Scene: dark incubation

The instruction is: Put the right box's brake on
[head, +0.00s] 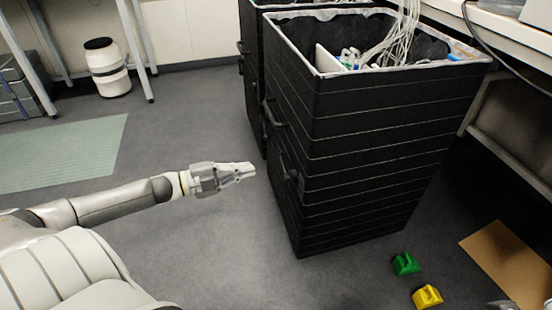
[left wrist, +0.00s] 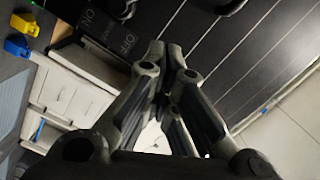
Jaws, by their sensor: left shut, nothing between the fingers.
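The right box (head: 365,145) is a tall black ribbed container with an open top, at the centre right of the head view. Its left face carries a dark handle (head: 275,115) and a dark lever-like part (head: 289,170) below. My left gripper (head: 252,170) is shut and empty, just left of that face; contact is not clear. In the left wrist view its fingertips (left wrist: 164,48) are in front of a black panel (left wrist: 190,30) with white ON and OFF lettering. Dark curved bars show at that view's top edge. The brake's position cannot be read. A grey shape at the head view's lower right corner may be my right gripper.
A second black box (head: 250,75) stands behind the right box. A green block (head: 405,263), a yellow block (head: 427,296) and a brown board (head: 508,262) lie on the floor at right. A bench (head: 510,27) stands at right. Floor left of the box is clear.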

